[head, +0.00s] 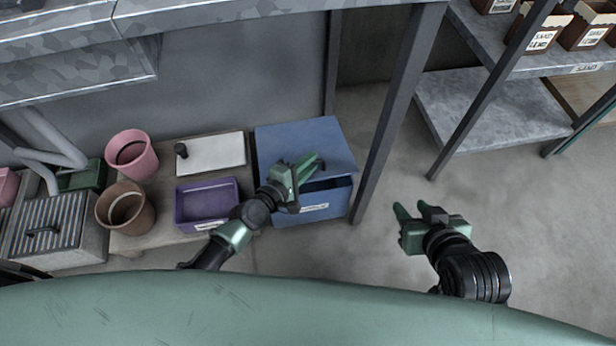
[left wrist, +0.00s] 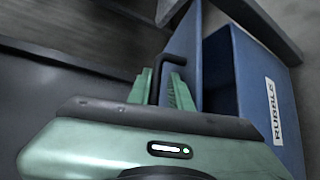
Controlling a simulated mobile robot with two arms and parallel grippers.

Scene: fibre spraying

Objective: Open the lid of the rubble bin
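The blue rubble bin (head: 341,198) stands on the floor at the centre of the head view. Its lid (head: 305,140) is tilted up a little, with a dark gap below its front edge. In the left wrist view the bin (left wrist: 250,90) shows its RUBBLE label, and the lid (left wrist: 182,48) stands at an angle to it. My left gripper (head: 310,166) is at the lid's front. Its fingers are apart, on either side of the black lid handle (left wrist: 155,72), with a gap beside the handle. My right gripper (head: 418,212) is open and empty over the floor.
A purple bin (head: 207,222), a white-lidded bin (head: 215,153) and pink (head: 132,155) and brown (head: 125,208) pots stand left of the bin. A dark rack post (head: 385,120) rises close to its right side. The floor at right is clear.

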